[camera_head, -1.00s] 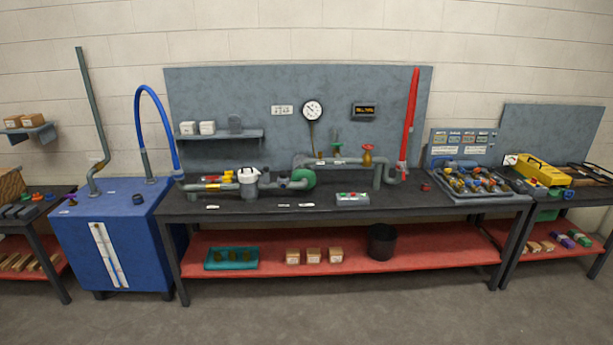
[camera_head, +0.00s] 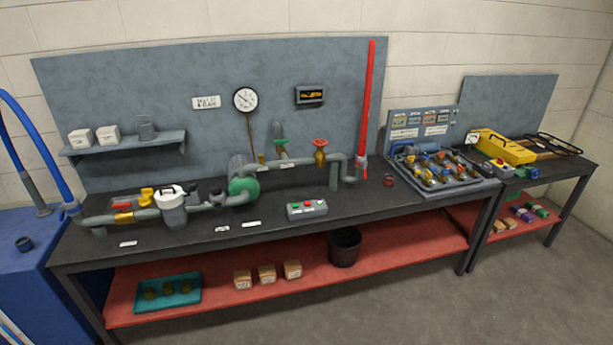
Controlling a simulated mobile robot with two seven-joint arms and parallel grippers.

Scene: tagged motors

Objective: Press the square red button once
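A small grey button box (camera_head: 307,210) sits near the front edge of the long dark workbench (camera_head: 380,204), right of the middle of the pipework. It has small red and green buttons on its top; they are too small to tell which is square. Another small box (camera_head: 499,168) with red and green spots on it stands on the right-hand bench, in front of the yellow case (camera_head: 503,147). Neither of my grippers is in view.
Pipework with a green pump (camera_head: 243,190) and a red-handled valve (camera_head: 320,143) runs behind the button box. A tray of fittings (camera_head: 470,186) is on the right. A black bin (camera_head: 345,246) stands on the red lower shelf (camera_head: 400,246). Grey floor is clear in front.

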